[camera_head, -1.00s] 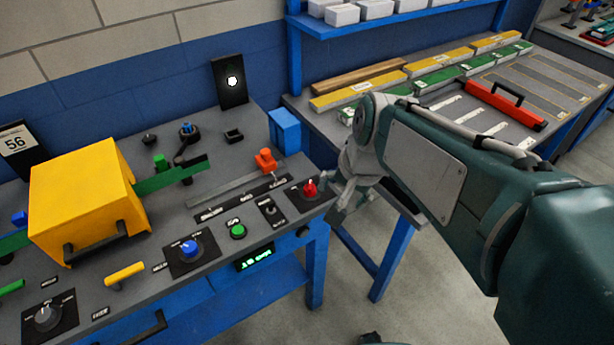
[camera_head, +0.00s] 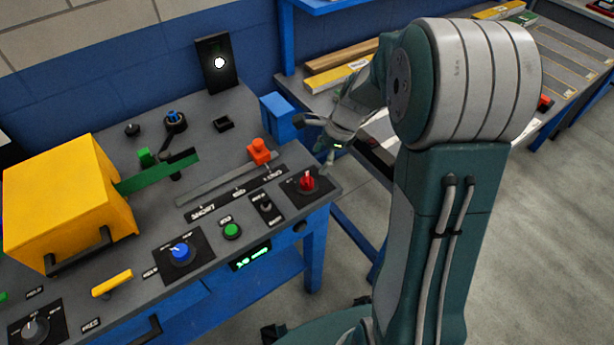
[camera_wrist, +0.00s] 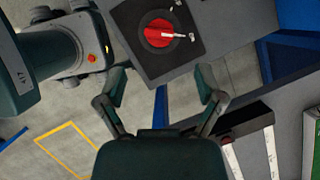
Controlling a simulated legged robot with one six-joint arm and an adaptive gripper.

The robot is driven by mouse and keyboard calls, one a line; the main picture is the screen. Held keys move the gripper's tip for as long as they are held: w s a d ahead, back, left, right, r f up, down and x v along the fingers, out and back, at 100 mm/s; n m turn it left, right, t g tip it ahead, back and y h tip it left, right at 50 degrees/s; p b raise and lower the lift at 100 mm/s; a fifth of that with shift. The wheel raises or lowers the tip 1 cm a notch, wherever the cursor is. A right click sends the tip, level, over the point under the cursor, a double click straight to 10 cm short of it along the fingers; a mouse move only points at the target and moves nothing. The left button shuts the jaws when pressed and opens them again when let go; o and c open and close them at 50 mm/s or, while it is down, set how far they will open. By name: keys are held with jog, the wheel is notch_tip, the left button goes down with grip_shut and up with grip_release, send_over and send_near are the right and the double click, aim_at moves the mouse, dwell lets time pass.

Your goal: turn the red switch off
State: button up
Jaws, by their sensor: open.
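The red switch (camera_head: 307,182) is a rotary knob on a black square plate at the right front corner of the grey panel. In the wrist view the red switch (camera_wrist: 159,32) lies at the top centre, with a pale pointer mark aimed to the right. My gripper (camera_head: 312,137) is above and just behind the switch in the head view, apart from it. In the wrist view my gripper (camera_wrist: 163,80) has its two fingers spread wide with nothing between them, and the knob lies beyond the fingertips. The plate's lettering is too small to read.
An orange slider handle (camera_head: 260,150), a small black toggle (camera_head: 266,204), a green button (camera_head: 232,230) and a blue knob (camera_head: 181,252) are left of the switch. A blue box (camera_head: 278,117) stands behind. A yellow housing (camera_head: 62,200) is farther left. Open floor lies right of the panel.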

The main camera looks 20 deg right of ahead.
aim_at(309, 178)
jog(key=x, duration=0.8)
jog(key=shift+f, duration=0.1)
jog(key=c, duration=1.1)
